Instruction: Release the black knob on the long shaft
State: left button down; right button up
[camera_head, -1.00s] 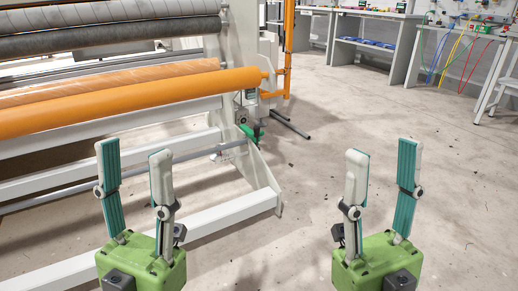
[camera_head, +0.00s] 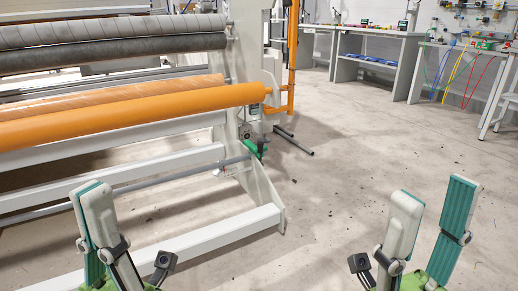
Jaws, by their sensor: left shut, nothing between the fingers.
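The long shaft (camera_head: 130,190) is a thin grey rod. It runs low along the orange-rolled gantry and ends near the right end frame. A green part (camera_head: 250,148) sits by that end, with small dark parts beside it. I cannot tell which of these is the black knob. My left gripper (camera_head: 91,188) is shut and empty at the lower left, in front of the gantry's lower beams in the picture. My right gripper (camera_head: 436,190) is open and empty at the lower right, over bare floor in the picture. Neither gripper is at the shaft's end.
An orange roller (camera_head: 150,115) and grey rollers stretch across the upper left. A white floor beam (camera_head: 200,235) ends in a pointed end plate (camera_head: 263,190). Workbenches (camera_head: 375,50) stand at the back right. The floor between is clear.

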aim_at(260, 144)
jog(key=i+j, duration=0.15)
jog(key=i, duration=0.4)
jog(key=i+j+z, duration=0.1)
jog(key=i, duration=0.4)
jog(key=i+j, duration=0.25)
jog(key=i, duration=0.3)
